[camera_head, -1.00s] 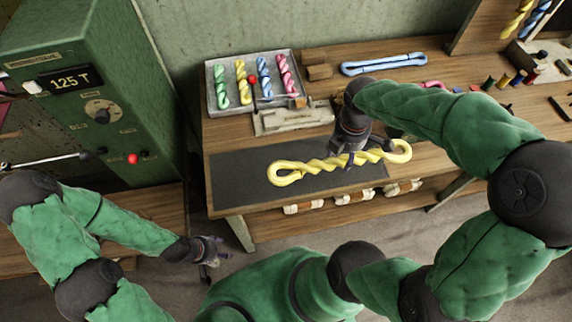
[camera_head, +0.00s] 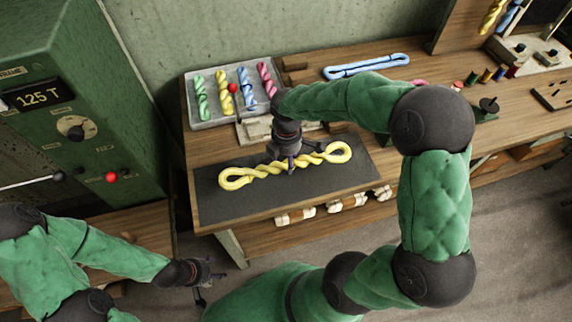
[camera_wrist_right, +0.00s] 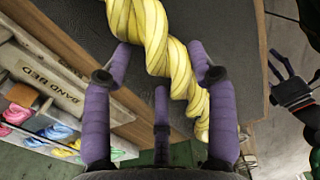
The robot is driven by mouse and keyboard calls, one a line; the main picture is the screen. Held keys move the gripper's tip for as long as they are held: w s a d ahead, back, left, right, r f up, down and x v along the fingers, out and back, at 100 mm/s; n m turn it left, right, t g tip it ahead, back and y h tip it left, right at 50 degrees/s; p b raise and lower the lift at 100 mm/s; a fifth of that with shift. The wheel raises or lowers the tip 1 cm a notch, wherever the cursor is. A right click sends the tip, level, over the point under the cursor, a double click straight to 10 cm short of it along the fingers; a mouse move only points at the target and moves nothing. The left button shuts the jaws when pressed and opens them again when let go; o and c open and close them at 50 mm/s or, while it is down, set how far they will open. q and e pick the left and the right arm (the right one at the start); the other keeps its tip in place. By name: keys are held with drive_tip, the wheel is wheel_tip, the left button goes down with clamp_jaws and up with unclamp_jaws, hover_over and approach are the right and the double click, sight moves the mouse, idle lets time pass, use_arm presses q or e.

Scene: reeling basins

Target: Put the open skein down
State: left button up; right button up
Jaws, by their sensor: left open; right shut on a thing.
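The open skein (camera_head: 266,171) is yellow and twisted, with a loop at each end. It lies lengthwise over the dark mat (camera_head: 290,194) on the bench. My right gripper (camera_head: 290,164) is shut on its middle from above. In the right wrist view the yellow skein (camera_wrist_right: 165,45) runs between the purple fingers (camera_wrist_right: 165,85), with dark mat surface behind it. I cannot tell whether the skein touches the mat. My left gripper (camera_head: 210,276) is open and empty, low at the left, off the bench front.
A grey tray (camera_head: 212,125) with several coloured skeins stands behind the mat. A pale blue skein (camera_head: 365,66) lies at the back. Spools (camera_head: 485,76) stand to the right. A green cabinet (camera_head: 95,90) is at the left. Bundles (camera_head: 295,216) sit below the bench top.

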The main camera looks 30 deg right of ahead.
sight(286, 164)
drive_tip(key=shift+w+a+f+b, duration=0.1)
drive_tip(key=shift+f+b, duration=0.55)
drive_tip(key=shift+f, duration=1)
drive_tip(key=shift+f, duration=0.15)
drive_tip(key=o, duration=1.2)
wheel_tip(286, 164, up, 12)
drive_tip(key=p, duration=0.4)
